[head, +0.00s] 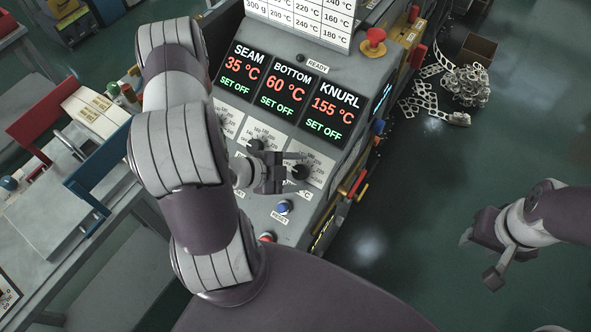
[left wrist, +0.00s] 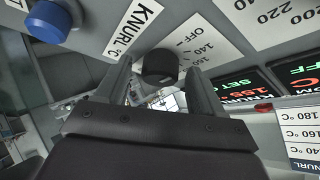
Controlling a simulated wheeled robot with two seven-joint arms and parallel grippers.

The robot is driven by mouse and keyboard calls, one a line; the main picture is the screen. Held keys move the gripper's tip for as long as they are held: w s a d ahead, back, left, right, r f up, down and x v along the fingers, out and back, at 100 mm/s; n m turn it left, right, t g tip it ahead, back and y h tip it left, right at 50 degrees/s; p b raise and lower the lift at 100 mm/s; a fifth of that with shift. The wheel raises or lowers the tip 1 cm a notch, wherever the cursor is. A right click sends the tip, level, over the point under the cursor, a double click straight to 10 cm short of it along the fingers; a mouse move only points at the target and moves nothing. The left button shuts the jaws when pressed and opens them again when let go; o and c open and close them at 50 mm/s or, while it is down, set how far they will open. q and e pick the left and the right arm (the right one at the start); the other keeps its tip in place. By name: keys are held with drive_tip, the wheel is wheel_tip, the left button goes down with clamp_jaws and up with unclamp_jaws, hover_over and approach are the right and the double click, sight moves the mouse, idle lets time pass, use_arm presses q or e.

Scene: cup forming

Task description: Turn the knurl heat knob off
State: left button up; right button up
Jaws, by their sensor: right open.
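The black knurl heat knob (head: 300,171) sits on the sloped panel below the KNURL display (head: 331,110), which reads 155 °C with SET OFF in green. My left gripper (head: 291,170) is at this knob. In the left wrist view the knob (left wrist: 160,66) stands between the two fingertips of my left gripper (left wrist: 160,75), with a visible gap on each side, so the jaws are open. A dial scale (left wrist: 190,45) with OFF and temperatures lies beside the knob; its pointer cannot be made out. My right gripper (head: 478,260) is open and empty over the floor at the right.
The SEAM (head: 240,70) and BOTTOM (head: 284,90) displays also read SET OFF. A blue reset button (head: 284,207) is below the knob, also in the left wrist view (left wrist: 48,22). A red mushroom button (head: 374,40) tops the panel.

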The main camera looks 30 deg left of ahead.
use_arm(q)
drive_tip(key=v, duration=1.2)
drive_tip(key=shift+s+a+r, duration=0.15)
drive_tip(key=shift+s, duration=0.05)
